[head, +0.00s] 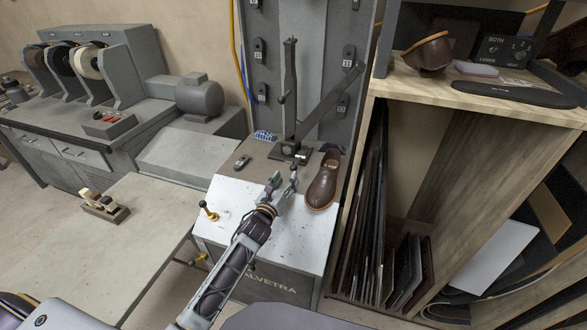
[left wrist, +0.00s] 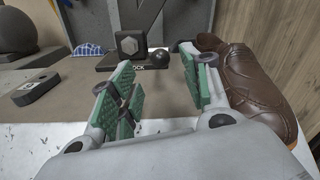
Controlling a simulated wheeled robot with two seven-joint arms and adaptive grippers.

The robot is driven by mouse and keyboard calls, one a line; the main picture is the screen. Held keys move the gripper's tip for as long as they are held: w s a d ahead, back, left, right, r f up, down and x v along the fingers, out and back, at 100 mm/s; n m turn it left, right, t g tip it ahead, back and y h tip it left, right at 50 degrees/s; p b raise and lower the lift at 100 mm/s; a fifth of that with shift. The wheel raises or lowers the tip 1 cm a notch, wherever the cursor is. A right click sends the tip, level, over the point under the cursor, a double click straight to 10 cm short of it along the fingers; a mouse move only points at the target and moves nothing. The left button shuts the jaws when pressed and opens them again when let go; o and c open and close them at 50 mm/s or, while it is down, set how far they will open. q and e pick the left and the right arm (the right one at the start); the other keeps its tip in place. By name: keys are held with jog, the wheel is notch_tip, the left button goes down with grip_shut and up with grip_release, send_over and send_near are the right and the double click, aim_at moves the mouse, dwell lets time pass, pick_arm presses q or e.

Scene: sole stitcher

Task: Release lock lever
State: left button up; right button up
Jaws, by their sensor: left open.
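The lock lever shows in the left wrist view as a dark ball knob (left wrist: 160,58) beside a black block with a hexagonal boss (left wrist: 130,45). The base plate below carries lettering that reads partly "OCK". In the head view this lock base (head: 290,152) sits at the foot of an upright post on the stitcher's top. My left gripper (head: 283,180) is open and empty, just in front of the lock base. In the left wrist view its green-padded fingers (left wrist: 160,82) stand to either side of the knob's line, with the knob beyond them. My right gripper is not in view.
A brown shoe (head: 323,182) stands close to the right of my left gripper. A small dark block (head: 242,162) and a blue-checked cloth (head: 264,136) lie left of the post. A brass-knobbed lever (head: 208,211) rises at the left edge. Wooden shelving (head: 480,106) stands at right.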

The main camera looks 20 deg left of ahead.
aim_at(292, 170)
pick_arm(q)
jog(key=shift+w, duration=0.75)
jog(key=shift+w+d, duration=0.15)
jog(key=shift+w, duration=0.85)
jog(key=shift+w+d, duration=0.1)
jog(key=shift+w, duration=0.9)
jog(key=shift+w+d+b, duration=0.1)
jog(key=shift+w+b, duration=0.3)
jog(key=shift+w, duration=0.8)
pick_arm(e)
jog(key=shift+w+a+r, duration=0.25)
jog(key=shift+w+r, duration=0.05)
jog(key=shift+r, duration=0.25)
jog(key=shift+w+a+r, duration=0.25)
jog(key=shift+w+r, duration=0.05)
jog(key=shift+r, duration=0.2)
pick_arm(q)
grip_shut()
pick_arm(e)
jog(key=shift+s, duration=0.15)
